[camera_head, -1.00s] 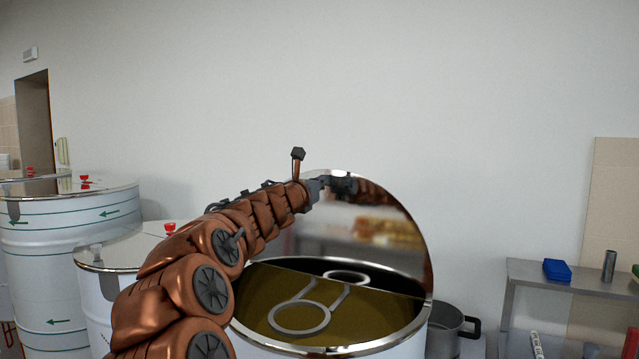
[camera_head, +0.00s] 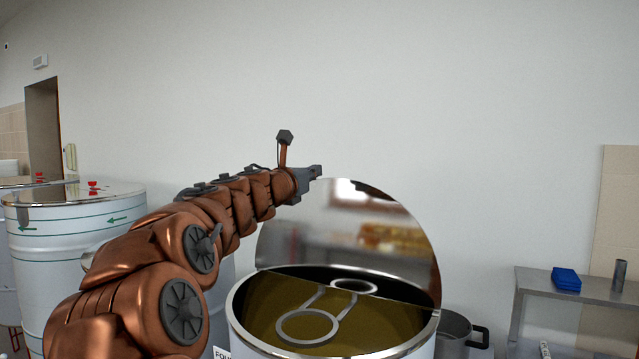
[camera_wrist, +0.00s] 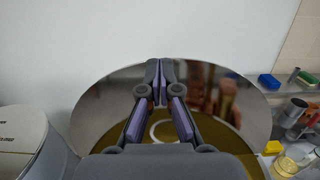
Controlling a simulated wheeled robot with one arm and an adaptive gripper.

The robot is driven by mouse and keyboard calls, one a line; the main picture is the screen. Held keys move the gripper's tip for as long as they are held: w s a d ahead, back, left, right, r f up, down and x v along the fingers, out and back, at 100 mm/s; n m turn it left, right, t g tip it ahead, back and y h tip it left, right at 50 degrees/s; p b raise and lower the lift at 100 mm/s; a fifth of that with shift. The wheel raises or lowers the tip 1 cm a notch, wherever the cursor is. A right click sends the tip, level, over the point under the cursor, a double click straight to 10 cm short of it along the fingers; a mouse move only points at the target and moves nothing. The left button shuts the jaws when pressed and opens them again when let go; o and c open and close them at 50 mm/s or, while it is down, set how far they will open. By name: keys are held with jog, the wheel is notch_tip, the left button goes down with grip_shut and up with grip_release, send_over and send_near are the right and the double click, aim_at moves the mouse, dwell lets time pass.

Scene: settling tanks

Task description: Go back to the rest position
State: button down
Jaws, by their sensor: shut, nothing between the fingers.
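My gripper (camera_head: 315,172) is at the end of my raised copper-coloured arm, left of the top of the open tank's upright lid. In the wrist view my gripper (camera_wrist: 160,70) has its fingertips together with nothing between them. Behind and below the fingers is the open tank (camera_head: 335,320), holding a golden-brown liquid. Its mirror-like half lid (camera_head: 350,225) stands up at the back. A grey ring-shaped handle (camera_head: 307,327) shows at the tank's mouth. My arm hides part of the tanks to the left.
A closed white tank (camera_head: 75,235) with green arrows stands at the left. A grey pot (camera_head: 455,330) is right of the open tank. A metal table (camera_head: 590,287) at the right holds a blue box (camera_head: 566,279) and a metal cylinder (camera_head: 619,275). The wall above is bare.

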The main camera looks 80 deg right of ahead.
jog(key=shift+w+a+r, duration=0.15)
jog(key=shift+a+r, duration=0.35)
jog(key=shift+r, duration=0.15)
jog(key=shift+w+a+r, duration=0.15)
jog(key=shift+a+r, duration=0.35)
jog(key=shift+r, duration=0.1)
jog(key=w+a+f+m+t+y, duration=0.2)
jog(key=w+a+f+m+y, duration=0.3)
jog(key=a+f, duration=0.55)
jog(key=w+a+f+m+t+y, duration=0.2)
jog(key=w+a+f, duration=0.5)
jog(key=a+f, duration=0.3)
jog(key=w+a+f+m+t+y, duration=0.2)
jog(key=w+a+f+m+y, duration=0.15)
jog(key=w+a+f, duration=0.6)
jog(key=s+a+f+m+y, duration=0.2)
jog(key=s+a+f+y, duration=0.2)
jog(key=a+f, duration=0.85)
jog(key=s+a+f+m+y, duration=0.1)
jog(key=s+a, duration=0.3)
jog(key=a, duration=0.5)
jog(key=s+a+f+g+y, duration=0.1)
jog(key=s+a+f+y, duration=0.1)
jog(key=a, duration=0.7)
jog(key=shift+s+f+m+g+y, duration=0.35)
jog(key=shift+s+f, duration=0.2)
jog(key=shift+s, duration=0.7)
